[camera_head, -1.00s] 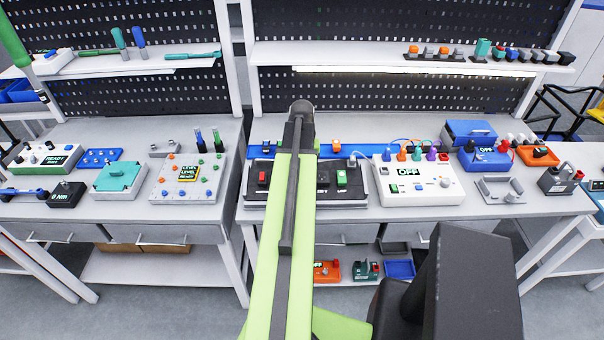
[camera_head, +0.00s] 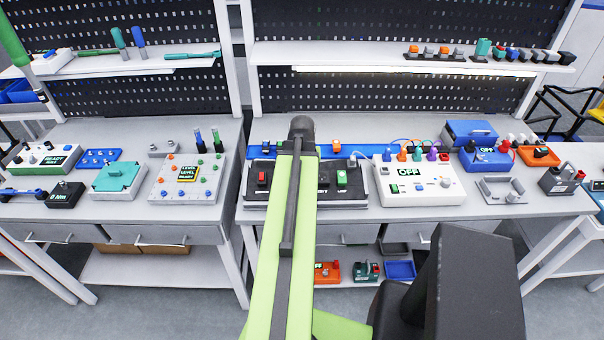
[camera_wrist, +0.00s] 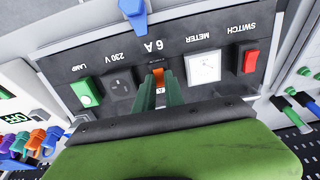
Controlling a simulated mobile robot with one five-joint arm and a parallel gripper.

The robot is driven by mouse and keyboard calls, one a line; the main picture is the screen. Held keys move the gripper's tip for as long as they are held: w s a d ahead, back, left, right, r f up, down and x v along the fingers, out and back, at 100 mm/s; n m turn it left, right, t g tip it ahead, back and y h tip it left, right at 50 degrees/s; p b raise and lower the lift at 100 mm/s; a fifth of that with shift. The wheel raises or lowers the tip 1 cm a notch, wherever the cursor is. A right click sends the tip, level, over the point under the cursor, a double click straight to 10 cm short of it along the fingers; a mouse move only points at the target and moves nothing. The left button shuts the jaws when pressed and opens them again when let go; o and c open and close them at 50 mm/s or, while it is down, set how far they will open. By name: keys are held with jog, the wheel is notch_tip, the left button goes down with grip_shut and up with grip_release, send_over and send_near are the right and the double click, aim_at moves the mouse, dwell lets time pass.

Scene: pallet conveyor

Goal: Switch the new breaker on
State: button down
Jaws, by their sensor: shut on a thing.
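The dark test panel (camera_wrist: 100,58) fills the wrist view, upside down, with labels LAMP, 230 V, 6 A, METER and SWITCH. In its middle, under the 6 A label, is the breaker with an orange part (camera_wrist: 158,76). My gripper (camera_wrist: 159,92), with green fingers, is shut on the breaker's orange part, which shows between the fingertips. The fingers hide much of the breaker, so I cannot tell its lever position. The green lamp (camera_wrist: 85,93) and red switch (camera_wrist: 250,62) flank it. In the head view the panel (camera_head: 262,196) is partly behind my arm, which hides my gripper.
A white OFF box (camera_head: 420,192) with coloured plugs and cables stands right of the panel. A white LEVEL box (camera_head: 170,190) stands to the left. A blue rail (camera_head: 375,151) runs behind the panel. A blue part (camera_wrist: 132,10) shows at the wrist view's top.

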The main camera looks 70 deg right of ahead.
jog(key=c, duration=1.4)
grip_release()
